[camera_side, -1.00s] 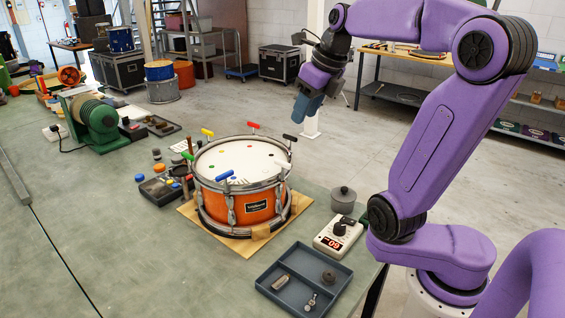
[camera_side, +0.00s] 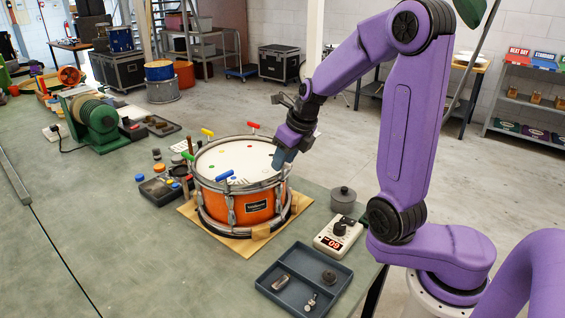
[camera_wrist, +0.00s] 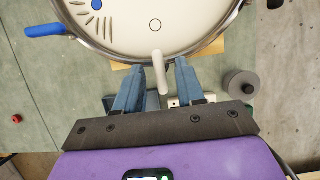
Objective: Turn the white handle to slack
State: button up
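The drum (camera_side: 238,208), orange with a metal rim, stands upright on a board on the bench. In the wrist view the white handle (camera_wrist: 162,75) juts from the rim of the pale drumhead (camera_wrist: 185,20) toward me, beside an outlined circle. My gripper (camera_wrist: 160,66) is open, with one blue finger on each side of the handle and a visible gap on both sides. In the side view my gripper (camera_side: 281,160) points down at the drum's right rim and hides that part. I cannot make out the white handle there.
A blue handle (camera_side: 224,175), a yellow one (camera_side: 207,132) and a red one (camera_side: 253,125) stand around the rim. A grey lidded pot (camera_side: 343,195), a boxed meter (camera_side: 338,235) and a dark tray (camera_side: 300,295) lie to the right. Bench at left front is clear.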

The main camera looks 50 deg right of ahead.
jog(key=shift+x, duration=0.95)
grip_shut()
jog(key=shift+n, duration=0.5)
